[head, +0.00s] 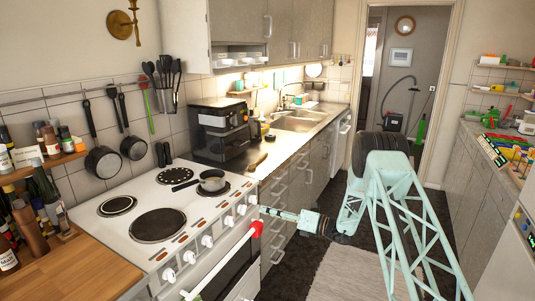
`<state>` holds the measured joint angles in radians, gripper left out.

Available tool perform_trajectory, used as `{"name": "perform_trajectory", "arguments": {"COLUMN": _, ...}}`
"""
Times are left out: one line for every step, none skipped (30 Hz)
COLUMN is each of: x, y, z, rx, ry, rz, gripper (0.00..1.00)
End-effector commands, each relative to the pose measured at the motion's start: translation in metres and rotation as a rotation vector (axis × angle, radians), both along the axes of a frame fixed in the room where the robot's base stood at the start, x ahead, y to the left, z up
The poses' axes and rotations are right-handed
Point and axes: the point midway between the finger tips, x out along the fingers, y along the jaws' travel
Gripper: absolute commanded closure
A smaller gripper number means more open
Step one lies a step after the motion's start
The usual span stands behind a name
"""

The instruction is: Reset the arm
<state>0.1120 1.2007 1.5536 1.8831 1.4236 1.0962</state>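My arm (385,195), a pale mint-green lattice frame, rises from the bottom right in the head view and bends at a dark joint over the aisle. Its slim wrist reaches left toward the cooker front. My gripper (268,211) is at the end of that wrist, small and dark, close to the right front corner of the white cooker (125,240). Whether it touches the cooker is unclear. Its fingers are too small to tell open from shut. I see no object clearly held in it.
Drawers (285,205) line the left counter; cupboards (470,185) stand right. A grey rug (345,275) lies on the aisle floor.

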Motion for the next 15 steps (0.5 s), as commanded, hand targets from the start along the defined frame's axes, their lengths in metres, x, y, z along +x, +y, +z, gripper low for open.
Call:
{"name": "perform_trajectory", "arguments": {"x": -0.003, "y": 0.002, "z": 0.01, "rx": -0.012, "ry": -0.013, "rz": 0.012, "gripper": 0.74}}
{"name": "perform_trajectory", "arguments": {"x": -0.005, "y": 0.004, "z": 0.015, "rx": -0.021, "ry": -0.021, "rz": 0.02, "gripper": 0.74}}
{"name": "perform_trajectory", "arguments": {"x": -0.009, "y": 0.006, "z": 0.023, "rx": -0.033, "ry": -0.032, "rz": 0.033, "gripper": 0.74}}
{"name": "perform_trajectory", "arguments": {"x": -0.012, "y": 0.008, "z": 0.028, "rx": -0.043, "ry": -0.04, "rz": 0.041, "gripper": 0.74}}
{"name": "perform_trajectory", "arguments": {"x": -0.015, "y": 0.01, "z": 0.034, "rx": -0.053, "ry": -0.05, "rz": 0.05, "gripper": 0.74}}
{"name": "perform_trajectory", "arguments": {"x": -0.019, "y": 0.012, "z": 0.041, "rx": -0.066, "ry": -0.062, "rz": 0.064, "gripper": 0.74}}
{"name": "perform_trajectory", "arguments": {"x": -0.022, "y": 0.013, "z": 0.046, "rx": -0.076, "ry": -0.07, "rz": 0.073, "gripper": 0.74}}
{"name": "perform_trajectory", "arguments": {"x": -0.026, "y": 0.015, "z": 0.052, "rx": -0.086, "ry": -0.081, "rz": 0.084, "gripper": 0.74}}
{"name": "perform_trajectory", "arguments": {"x": -0.03, "y": 0.017, "z": 0.059, "rx": -0.099, "ry": -0.093, "rz": 0.096, "gripper": 0.74}}
{"name": "perform_trajectory", "arguments": {"x": -0.033, "y": 0.018, "z": 0.065, "rx": -0.108, "ry": -0.103, "rz": 0.106, "gripper": 0.74}}
{"name": "perform_trajectory", "arguments": {"x": -0.037, "y": 0.02, "z": 0.07, "rx": -0.119, "ry": -0.113, "rz": 0.116, "gripper": 0.74}}
{"name": "perform_trajectory", "arguments": {"x": -0.042, "y": 0.022, "z": 0.077, "rx": -0.132, "ry": -0.124, "rz": 0.128, "gripper": 0.74}}
{"name": "perform_trajectory", "arguments": {"x": -0.045, "y": 0.023, "z": 0.082, "rx": -0.142, "ry": -0.133, "rz": 0.138, "gripper": 0.74}}
{"name": "perform_trajectory", "arguments": {"x": -0.049, "y": 0.024, "z": 0.088, "rx": -0.153, "ry": -0.143, "rz": 0.148, "gripper": 0.74}}
{"name": "perform_trajectory", "arguments": {"x": -0.054, "y": 0.026, "z": 0.094, "rx": -0.166, "ry": -0.157, "rz": 0.16, "gripper": 0.74}}
